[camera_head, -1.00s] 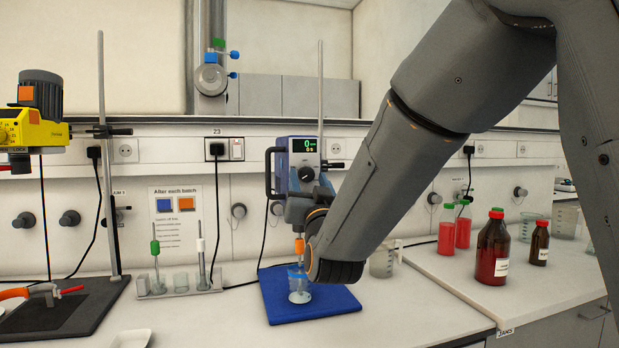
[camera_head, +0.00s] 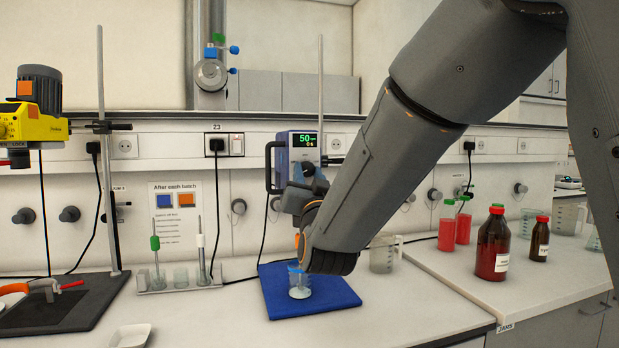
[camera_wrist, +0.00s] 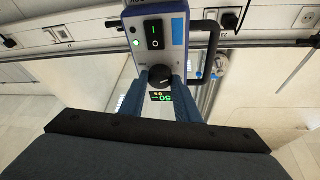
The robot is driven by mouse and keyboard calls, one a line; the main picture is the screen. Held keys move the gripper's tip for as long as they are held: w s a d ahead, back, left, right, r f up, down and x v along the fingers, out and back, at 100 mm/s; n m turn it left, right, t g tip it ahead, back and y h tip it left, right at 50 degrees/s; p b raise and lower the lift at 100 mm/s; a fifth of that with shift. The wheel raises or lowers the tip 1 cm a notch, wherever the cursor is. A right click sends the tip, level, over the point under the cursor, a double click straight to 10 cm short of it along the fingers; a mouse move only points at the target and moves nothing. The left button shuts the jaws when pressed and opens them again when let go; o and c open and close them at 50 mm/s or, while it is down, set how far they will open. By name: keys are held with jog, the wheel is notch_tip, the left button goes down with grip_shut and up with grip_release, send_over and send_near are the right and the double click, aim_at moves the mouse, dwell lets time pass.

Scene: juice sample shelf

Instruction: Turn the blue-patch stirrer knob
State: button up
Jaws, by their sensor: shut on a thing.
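In the head view, the knob is mostly hidden by my gripper (camera_head: 312,185). In the wrist view, my gripper (camera_wrist: 160,88) is shut on the knob, one blue finger on each side.
A beaker (camera_head: 299,282) stands on the base plate below the stirrer. A yellow stirrer with an orange patch (camera_head: 25,88) is at the left. A stand with several rods (camera_head: 180,287) is left of the base. Red-filled bottles (camera_head: 492,245) stand on the right bench.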

jog(key=m+h+b, duration=0.1)
jog(key=m, duration=0.2)
jog(key=m+h+b, duration=0.1)
jog(key=m, duration=0.1)
jog(key=shift+a+m+g+h, duration=0.2)
jog(key=shift+m+g+h, duration=0.2)
jog(key=m+h, duration=0.1)
jog(key=m, duration=0.1)
jog(key=m+g+h, duration=0.1)
jog(key=m, duration=0.2)
jog(key=shift+r+b, duration=0.2)
jog(key=shift+b, duration=0.2)
jog(key=m+g, duration=0.1)
jog(key=m, duration=0.1)
jog(key=m+g, duration=0.1)
jog(key=m, duration=0.2)
jog(key=shift+s+r+h+p, duration=0.1)
jog(key=shift+r+h+p, duration=0.1)
jog(key=shift+h+p, duration=0.1)
jog(key=shift+m+g+p, duration=0.4)
jog(key=shift+m+g, duration=0.4)
jog(key=shift+m, duration=0.7)
jog(key=o, duration=1)
jog(key=shift+r, duration=0.1)
